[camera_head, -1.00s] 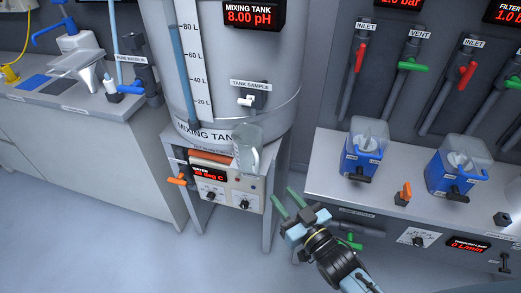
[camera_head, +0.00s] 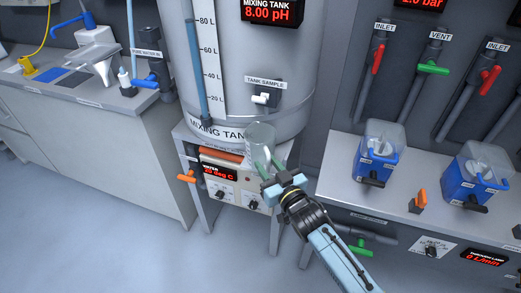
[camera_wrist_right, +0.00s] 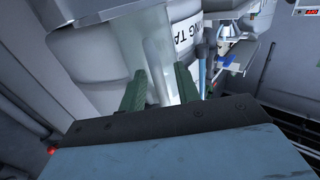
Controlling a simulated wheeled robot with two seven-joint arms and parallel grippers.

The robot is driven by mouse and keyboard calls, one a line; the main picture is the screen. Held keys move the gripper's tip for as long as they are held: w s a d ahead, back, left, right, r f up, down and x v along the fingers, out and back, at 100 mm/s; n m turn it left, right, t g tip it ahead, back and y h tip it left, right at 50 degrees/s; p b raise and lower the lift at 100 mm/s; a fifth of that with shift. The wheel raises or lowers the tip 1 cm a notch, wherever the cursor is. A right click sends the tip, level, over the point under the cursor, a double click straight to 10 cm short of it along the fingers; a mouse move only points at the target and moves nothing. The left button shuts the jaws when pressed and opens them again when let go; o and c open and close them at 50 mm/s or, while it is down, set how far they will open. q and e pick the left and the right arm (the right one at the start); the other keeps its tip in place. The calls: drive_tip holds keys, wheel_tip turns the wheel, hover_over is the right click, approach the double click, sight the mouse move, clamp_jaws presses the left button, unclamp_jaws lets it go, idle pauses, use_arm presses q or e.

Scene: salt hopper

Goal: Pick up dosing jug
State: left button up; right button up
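The jug's lower front is partly hidden by the fingers in the head view. My left gripper is not in view.
The mixing tank (camera_head: 285,45) rises right behind the jug. The heater panel (camera_head: 222,182) with an orange valve (camera_head: 187,176) is below it. Blue containers (camera_head: 378,160) stand on the right bench. A sink counter (camera_head: 120,100) is at left; the floor in front is clear.

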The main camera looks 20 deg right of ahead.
drive_tip(key=shift+c, duration=0.4)
clamp_jaws()
drive_tip(key=shift+r, duration=0.15)
